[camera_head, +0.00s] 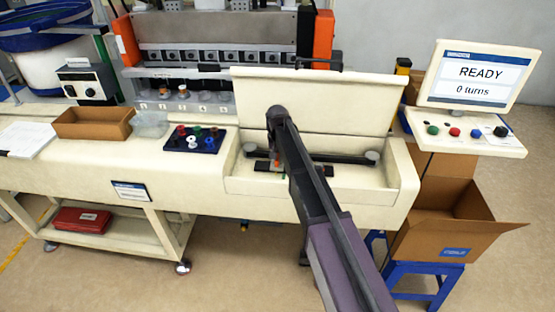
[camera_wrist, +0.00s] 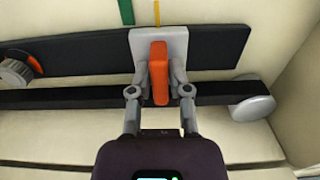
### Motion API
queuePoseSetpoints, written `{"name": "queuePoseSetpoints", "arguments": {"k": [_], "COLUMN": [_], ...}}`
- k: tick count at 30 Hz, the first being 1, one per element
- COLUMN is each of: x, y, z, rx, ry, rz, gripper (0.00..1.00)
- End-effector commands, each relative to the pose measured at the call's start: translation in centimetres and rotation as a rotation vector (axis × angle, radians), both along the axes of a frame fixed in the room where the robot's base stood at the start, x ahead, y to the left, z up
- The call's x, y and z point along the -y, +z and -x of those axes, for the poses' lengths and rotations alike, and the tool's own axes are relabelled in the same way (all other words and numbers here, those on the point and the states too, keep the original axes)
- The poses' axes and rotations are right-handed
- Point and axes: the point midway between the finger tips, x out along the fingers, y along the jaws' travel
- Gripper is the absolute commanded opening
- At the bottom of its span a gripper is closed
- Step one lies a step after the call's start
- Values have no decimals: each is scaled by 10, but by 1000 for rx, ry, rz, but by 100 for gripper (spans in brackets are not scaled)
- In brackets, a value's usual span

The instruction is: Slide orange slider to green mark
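The orange slider (camera_wrist: 159,72) is an upright orange handle on a light grey plate (camera_wrist: 145,44), which sits on a dark rail (camera_wrist: 90,54) in the wrist view. A green mark (camera_wrist: 127,12) lies beyond the rail, left of the slider. A thin yellow mark (camera_wrist: 156,12) is almost in line with the slider. My gripper (camera_wrist: 160,72) has its two fingers on both sides of the orange handle, close against it, and appears shut on it. In the head view my gripper (camera_head: 277,150) is low over the machine's recess, and my arm hides part of the rail.
A grey knob with an orange pointer (camera_wrist: 17,72) is at the rail's left end. A dark bar (camera_wrist: 80,99) with a grey round end (camera_wrist: 252,108) runs nearer. A raised cream panel (camera_head: 340,95) stands behind the recess. The monitor (camera_head: 480,75) reads READY, 0 turns.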

Motion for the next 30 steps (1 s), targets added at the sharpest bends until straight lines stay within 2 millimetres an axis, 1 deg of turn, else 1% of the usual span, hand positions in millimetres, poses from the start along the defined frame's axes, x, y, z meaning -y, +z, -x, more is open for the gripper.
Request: {"name": "queuePoseSetpoints", "arguments": {"k": [8, 16, 25, 26, 27, 28, 29, 30], "x": [2, 27, 28, 28, 28, 28, 28, 28], "y": [0, 0, 0, 0, 0, 0, 0, 0], "z": [0, 2, 1, 1, 1, 1, 1, 1], "rx": [0, -1, -1, -1, -1, -1, -1, -1], "ry": [0, -1, 1, 1, 1, 1, 1, 1], "rz": [0, 1, 0, 0, 0, 0, 0, 0], "gripper": [0, 0, 0, 29, 41, 50, 54, 54]}}
